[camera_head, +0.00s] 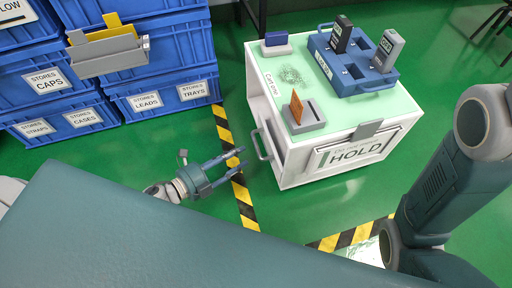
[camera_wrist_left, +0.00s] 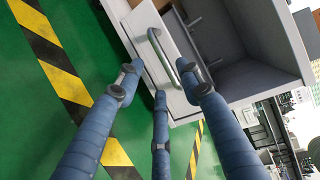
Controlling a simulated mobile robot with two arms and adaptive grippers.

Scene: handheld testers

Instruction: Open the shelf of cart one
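Cart one (camera_head: 293,160) is a white cart with a pale green top marked "Cart one". The pale handle (camera_head: 261,146) of its shelf is on its left side. My left gripper (camera_head: 241,160) is open and empty just left of this handle, with a small gap visible. In the left wrist view the curved grey handle (camera_wrist_left: 158,52) on the white shelf front (camera_wrist_left: 146,22) lies ahead, between the spread fingers of my left gripper (camera_wrist_left: 161,82). A grey open compartment (camera_wrist_left: 245,77) shows beside it. I cannot tell how far the shelf is out. My right gripper is not in view.
A "HOLD" sign (camera_head: 355,152) hangs in front. Blue crates (camera_head: 172,60) stand left. Striped tape (camera_head: 240,190) crosses the green floor.

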